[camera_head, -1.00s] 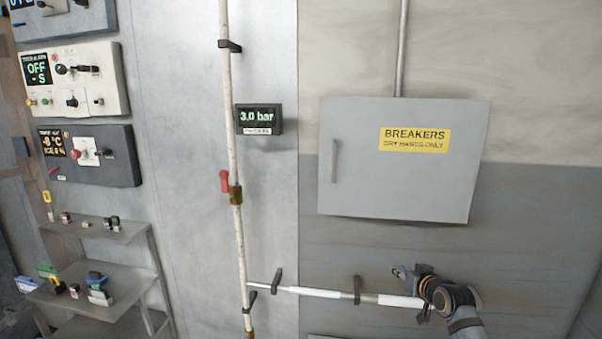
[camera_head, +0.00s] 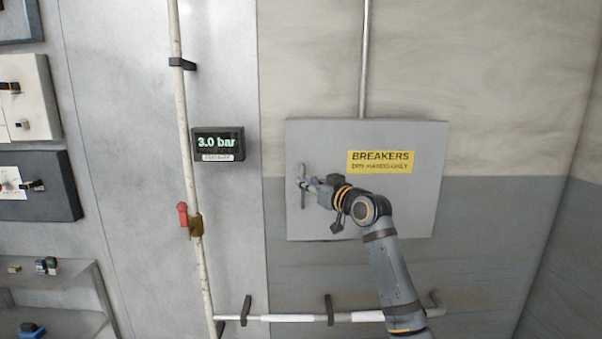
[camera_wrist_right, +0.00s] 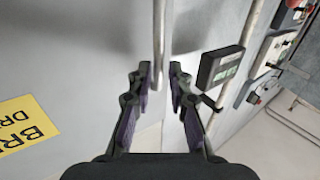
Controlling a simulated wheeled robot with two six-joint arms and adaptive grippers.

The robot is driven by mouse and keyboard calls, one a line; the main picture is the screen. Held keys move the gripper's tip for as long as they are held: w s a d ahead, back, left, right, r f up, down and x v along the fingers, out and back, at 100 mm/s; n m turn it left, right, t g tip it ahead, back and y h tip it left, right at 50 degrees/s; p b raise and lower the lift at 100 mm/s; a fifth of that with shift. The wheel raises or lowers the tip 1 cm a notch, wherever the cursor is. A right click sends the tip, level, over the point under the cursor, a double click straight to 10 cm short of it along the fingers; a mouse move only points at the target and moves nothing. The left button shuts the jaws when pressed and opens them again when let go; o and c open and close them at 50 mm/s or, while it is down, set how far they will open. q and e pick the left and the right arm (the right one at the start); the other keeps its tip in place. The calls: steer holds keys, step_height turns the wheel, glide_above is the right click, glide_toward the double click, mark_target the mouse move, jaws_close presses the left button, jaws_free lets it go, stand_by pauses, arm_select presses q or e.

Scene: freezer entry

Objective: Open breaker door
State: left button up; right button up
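The grey breaker box door (camera_head: 400,210) is closed flat on the wall, with a yellow BREAKERS label (camera_head: 380,161). Its upright bar handle (camera_head: 302,198) is near the door's left edge. My right gripper (camera_head: 308,184) is at the handle, partly covering it. In the right wrist view, the two fingers of my right gripper (camera_wrist_right: 162,95) are apart, and the handle (camera_wrist_right: 158,40) runs up between their tips. I see a gap on both sides of it. My left gripper is not in view.
A white upright pipe (camera_head: 186,120) with a red valve lever (camera_head: 183,214) and a pressure display (camera_head: 218,143) reading 3.0 bar are left of the box. A horizontal pipe (camera_head: 290,317) runs below. Control panels (camera_head: 35,186) and a shelf (camera_head: 60,285) are at far left.

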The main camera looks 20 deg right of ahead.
steer(key=shift+p+x, duration=0.35)
steer(key=shift+x, duration=1)
steer(key=shift+d, duration=0.1)
jaws_close()
